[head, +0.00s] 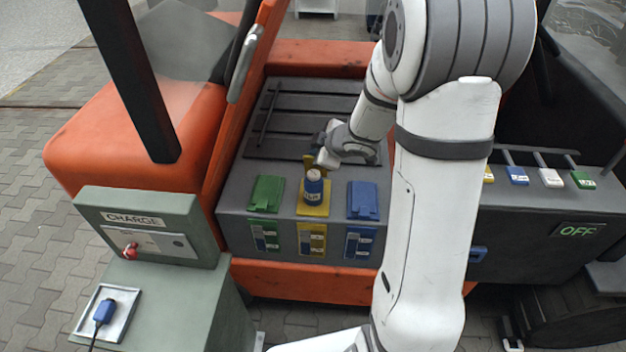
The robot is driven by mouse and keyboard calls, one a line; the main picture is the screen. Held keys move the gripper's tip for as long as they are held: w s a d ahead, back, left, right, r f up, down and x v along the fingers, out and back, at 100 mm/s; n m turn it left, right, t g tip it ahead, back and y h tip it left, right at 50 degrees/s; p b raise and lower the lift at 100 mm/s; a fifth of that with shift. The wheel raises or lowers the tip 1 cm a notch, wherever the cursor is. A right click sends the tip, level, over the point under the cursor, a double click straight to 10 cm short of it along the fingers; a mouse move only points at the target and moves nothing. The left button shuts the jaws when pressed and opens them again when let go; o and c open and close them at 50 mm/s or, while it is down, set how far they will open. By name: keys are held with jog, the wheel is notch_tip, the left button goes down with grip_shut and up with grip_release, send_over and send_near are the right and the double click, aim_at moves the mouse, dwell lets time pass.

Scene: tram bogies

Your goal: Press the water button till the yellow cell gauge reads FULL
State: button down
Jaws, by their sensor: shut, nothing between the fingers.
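The yellow cell (322,210) is in the middle of the grey battery top, its yellow flap (316,162) standing up behind. A blue fitting with a pale top and a white label (313,188) stands upright on it. The label is too small to read, so I cannot tell whether this holds the water button. The yellow cell gauge (312,240) is on the front face below; its reading is too small to tell. My gripper (322,158) is shut and empty, just above and behind the blue fitting; I cannot tell whether it touches.
Green (266,193) and blue (362,199) lids lie closed either side of the yellow cell. Coloured tags on bars (517,176) line the right, above an OFF sign (578,231). A CHARGE box (150,225) and a blue plug (104,312) are at left.

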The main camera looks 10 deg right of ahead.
aim_at(313, 172)
jog(key=shift+f+b, duration=1.85)
jog(key=shift+f, duration=0.7)
jog(key=shift+f+b, duration=0.3)
jog(key=shift+f, duration=0.1)
jog(key=shift+f+b, duration=0.7)
jog(key=shift+f, duration=0.2)
dwell(0.7)
jog(key=shift+r, duration=0.1)
jog(key=shift+r+p, duration=1.3)
jog(key=shift+p, duration=0.1)
notch_tip(313, 172, up, 5)
jog(key=p, duration=0.5)
